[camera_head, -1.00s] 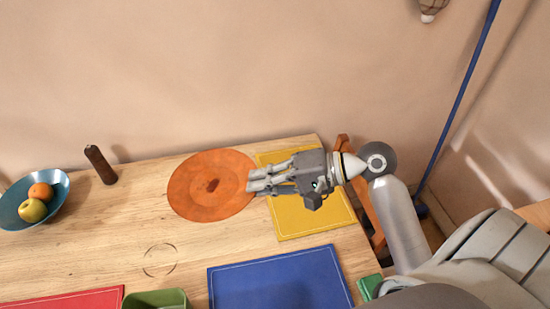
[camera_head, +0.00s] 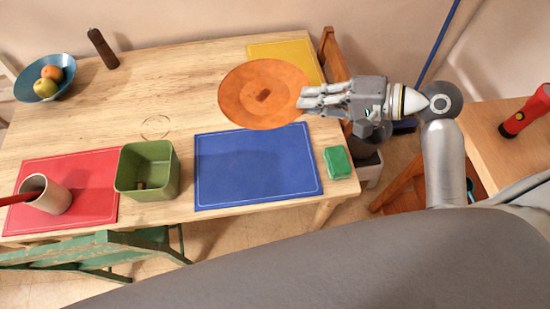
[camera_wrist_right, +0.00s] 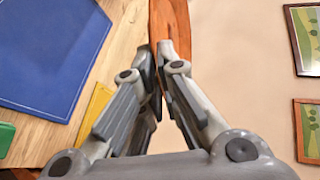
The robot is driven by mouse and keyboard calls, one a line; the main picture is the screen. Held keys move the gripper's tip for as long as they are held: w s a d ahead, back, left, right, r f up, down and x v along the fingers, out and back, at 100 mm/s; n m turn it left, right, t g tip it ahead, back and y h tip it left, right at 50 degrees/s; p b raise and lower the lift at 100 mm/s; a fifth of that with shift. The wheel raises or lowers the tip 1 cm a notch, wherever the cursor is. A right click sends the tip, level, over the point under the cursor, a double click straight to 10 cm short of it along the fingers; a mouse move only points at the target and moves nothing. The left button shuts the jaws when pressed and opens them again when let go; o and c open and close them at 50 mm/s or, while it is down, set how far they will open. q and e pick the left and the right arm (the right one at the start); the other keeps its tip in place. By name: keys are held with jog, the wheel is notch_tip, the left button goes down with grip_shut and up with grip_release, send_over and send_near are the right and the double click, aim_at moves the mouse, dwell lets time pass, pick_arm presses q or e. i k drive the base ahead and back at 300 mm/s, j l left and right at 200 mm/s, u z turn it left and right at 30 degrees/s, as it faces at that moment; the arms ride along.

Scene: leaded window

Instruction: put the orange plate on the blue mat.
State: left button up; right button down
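The orange plate (camera_head: 258,97) is round with a dark mark in its middle. My right gripper (camera_head: 303,102) is shut on its right rim, and the plate looks raised above the table. The plate also shows edge-on between the fingers in the right wrist view (camera_wrist_right: 171,28). The blue mat (camera_head: 255,175) lies flat and bare near the table's front edge, just below the plate in the head view; it is at the upper left of the right wrist view (camera_wrist_right: 52,45). My left gripper is not in view.
A yellow mat (camera_head: 290,50) is partly hidden behind the plate. A green box (camera_head: 170,180) stands left of the blue mat and a green block (camera_head: 339,162) right of it. A red mat (camera_head: 92,195) carries a cup (camera_head: 55,198). A fruit bowl (camera_head: 62,88) stands farther back.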

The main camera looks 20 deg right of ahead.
aim_at(256, 163)
jog(key=j+z, duration=0.2)
jog(key=z, duration=0.25)
jog(key=j+z, duration=0.2)
jog(key=z, duration=0.2)
jog(key=k+j+z, duration=0.15)
jog(key=z, duration=0.3)
jog(key=k+j, duration=0.15)
jog(key=j, duration=0.2)
jog(key=k+j, duration=0.15)
jog(key=j, duration=0.2)
jog(key=k+j, duration=0.15)
jog(key=j, duration=0.2)
jog(key=k+j, duration=0.2)
jog(key=j, duration=0.15)
jog(key=k+j, duration=0.15)
jog(key=j, duration=0.15)
jog(key=i+j, duration=0.25)
jog(key=i, duration=0.05)
